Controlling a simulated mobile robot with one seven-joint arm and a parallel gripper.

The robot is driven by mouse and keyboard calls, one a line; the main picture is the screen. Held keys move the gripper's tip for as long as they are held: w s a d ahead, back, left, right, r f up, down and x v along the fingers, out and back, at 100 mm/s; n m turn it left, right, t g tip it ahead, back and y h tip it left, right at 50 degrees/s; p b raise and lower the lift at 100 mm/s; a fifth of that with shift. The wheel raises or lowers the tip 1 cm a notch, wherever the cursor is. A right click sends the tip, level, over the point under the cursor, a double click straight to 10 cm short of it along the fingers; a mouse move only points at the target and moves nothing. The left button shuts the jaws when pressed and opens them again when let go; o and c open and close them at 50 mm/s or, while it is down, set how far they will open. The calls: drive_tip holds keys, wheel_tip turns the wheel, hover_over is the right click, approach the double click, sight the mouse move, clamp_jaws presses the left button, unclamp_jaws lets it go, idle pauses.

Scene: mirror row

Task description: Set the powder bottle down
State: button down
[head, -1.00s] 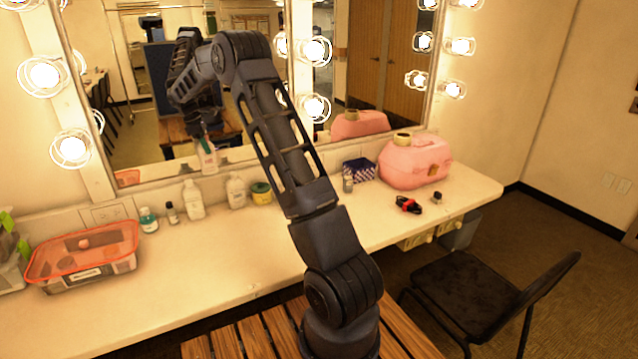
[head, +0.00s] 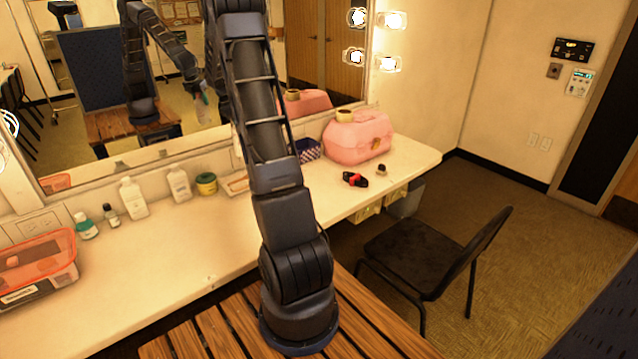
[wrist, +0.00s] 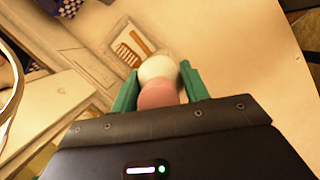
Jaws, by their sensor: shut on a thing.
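My gripper (wrist: 158,88) has green fingers and is shut on the powder bottle (wrist: 160,96), which shows a white rounded top and a pinkish part in the wrist view. The bottle is held over the pale counter (wrist: 235,75); the gap beneath it cannot be told. In the head view my arm hides the gripper and bottle, but the mirror reflects them in the air. The same counter (head: 200,245) runs along the mirror.
Two white bottles (head: 133,198), a teal-labelled bottle (head: 86,226), a yellow-green tub (head: 206,184) and an orange-lidded bin (head: 38,265) line the counter. A pink case (head: 358,138) and black-red item (head: 354,180) stand right. A black chair (head: 430,255) is in front.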

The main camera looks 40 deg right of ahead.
drive_tip(key=s+d+m, duration=0.2)
drive_tip(key=s+d, duration=0.2)
drive_tip(key=d, duration=0.6)
drive_tip(key=s+d+m+g, duration=0.1)
drive_tip(key=s+d, duration=0.4)
drive_tip(key=d, duration=0.5)
drive_tip(key=s+d+m, duration=0.2)
drive_tip(key=s+d, duration=0.2)
drive_tip(key=d, duration=0.5)
wheel_tip(320, 180, down, 19)
drive_tip(key=shift+s+d+y, duration=0.15)
drive_tip(key=shift+d+y, duration=0.05)
drive_tip(key=shift+y, duration=0.2)
drive_tip(key=c, duration=0.7)
unclamp_jaws()
